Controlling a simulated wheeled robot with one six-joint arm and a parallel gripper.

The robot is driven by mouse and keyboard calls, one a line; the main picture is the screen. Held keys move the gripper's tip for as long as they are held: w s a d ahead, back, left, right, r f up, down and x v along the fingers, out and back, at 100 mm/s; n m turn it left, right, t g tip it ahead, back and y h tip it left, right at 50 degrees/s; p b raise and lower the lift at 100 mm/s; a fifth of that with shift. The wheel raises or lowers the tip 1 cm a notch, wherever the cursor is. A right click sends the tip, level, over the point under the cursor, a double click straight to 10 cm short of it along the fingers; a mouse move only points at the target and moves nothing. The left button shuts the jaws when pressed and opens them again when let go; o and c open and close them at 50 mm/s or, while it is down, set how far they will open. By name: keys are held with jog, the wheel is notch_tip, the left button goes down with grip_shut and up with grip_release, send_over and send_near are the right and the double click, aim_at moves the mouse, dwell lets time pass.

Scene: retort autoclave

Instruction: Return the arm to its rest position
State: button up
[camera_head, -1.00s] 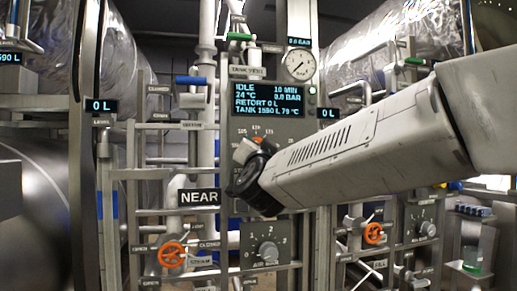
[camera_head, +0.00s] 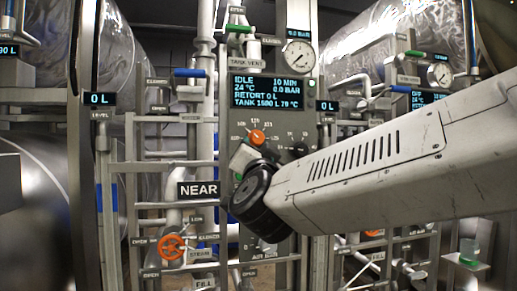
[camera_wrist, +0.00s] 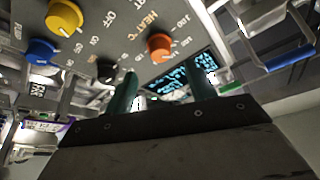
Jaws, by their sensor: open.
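My arm reaches in from the right in the head view and ends at a black wrist joint in front of the control panel (camera_head: 238,122). My gripper (camera_wrist: 165,82) shows in the wrist view as two dark green fingers standing apart with nothing between them. The fingers overlap the lower part of the lit display (camera_wrist: 182,74). An orange heat knob (camera_wrist: 160,46) lies beyond them; I cannot tell how far. In the head view the fingers are mostly hidden behind my wrist, below the orange knob (camera_head: 257,137).
The display reads IDLE (camera_head: 268,91). A pressure gauge (camera_head: 299,57) is above it. An orange valve wheel (camera_head: 171,246) and pipes stand lower left. Blue (camera_wrist: 42,51) and yellow (camera_wrist: 65,17) knobs show in the wrist view. A small shelf (camera_head: 466,261) is at right.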

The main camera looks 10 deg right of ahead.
dwell(0.3)
jog(key=a+f+n+g+y, duration=0.5)
jog(key=a+f+n+y, duration=0.25)
jog(key=f+y, duration=0.2)
jog(key=s+d+f+n+g, duration=0.1)
jog(key=s+f+n+g, duration=0.2)
jog(key=s+f+g, duration=0.7)
jog(key=s+d+f+g+h, duration=0.1)
jog(key=s+d+f, duration=0.2)
jog(key=s+d, duration=0.3)
jog(key=s+d+f+m+g+h, duration=0.1)
jog(key=s+d+f+g+h, duration=0.1)
jog(key=s+d+f, duration=0.2)
jog(key=s+d+f+g+h, duration=0.2)
jog(key=s+d+f, duration=0.1)
jog(key=s+d, duration=0.5)
jog(key=shift+s+f+m, duration=0.2)
jog(key=shift+s+m, duration=0.15)
jog(key=shift+s, duration=0.9)
